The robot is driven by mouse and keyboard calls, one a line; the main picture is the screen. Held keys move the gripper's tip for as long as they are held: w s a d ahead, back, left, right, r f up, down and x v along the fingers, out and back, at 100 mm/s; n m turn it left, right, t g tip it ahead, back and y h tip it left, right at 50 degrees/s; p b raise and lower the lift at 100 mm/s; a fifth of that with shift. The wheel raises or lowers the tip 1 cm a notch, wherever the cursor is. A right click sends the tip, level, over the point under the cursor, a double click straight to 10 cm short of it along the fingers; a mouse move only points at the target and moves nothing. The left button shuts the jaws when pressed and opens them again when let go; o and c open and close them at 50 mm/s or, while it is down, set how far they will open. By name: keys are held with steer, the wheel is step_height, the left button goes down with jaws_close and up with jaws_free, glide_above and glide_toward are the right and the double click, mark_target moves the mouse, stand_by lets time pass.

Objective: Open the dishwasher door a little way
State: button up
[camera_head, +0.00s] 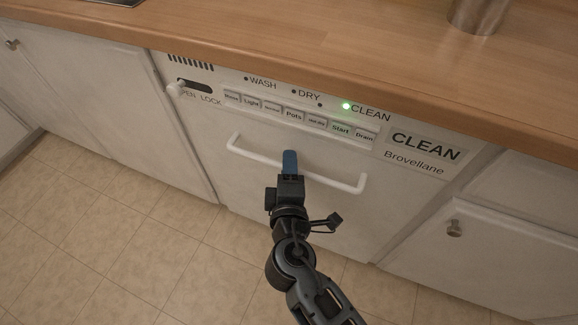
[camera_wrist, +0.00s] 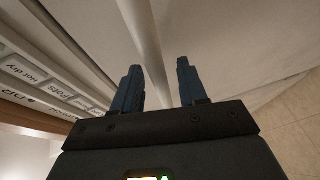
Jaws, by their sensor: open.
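The dishwasher door (camera_head: 355,218) is a white front panel under the wooden counter and looks shut. Its white bar handle (camera_head: 245,148) runs across the upper door. My gripper (camera_head: 290,160) is at the middle of the handle, its blue fingers overlapping the bar in the head view. In the wrist view my gripper (camera_wrist: 160,68) is open, with the handle bar (camera_wrist: 148,45) running between the two fingers, closer to the left one. Contact cannot be told. A white latch knob (camera_head: 175,89) sits at the left end of its slot, by the OPEN LOCK lettering.
The wooden counter (camera_head: 300,45) overhangs the button panel (camera_head: 300,117), where a green light shows by CLEAN. The tiled floor (camera_head: 110,240) in front is clear. A metal cylinder (camera_head: 478,14) stands on the counter.

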steer(key=shift+w, duration=0.15)
steer(key=shift+c, duration=0.2)
jaws_close()
steer(key=shift+f, duration=0.1)
stand_by(0.3)
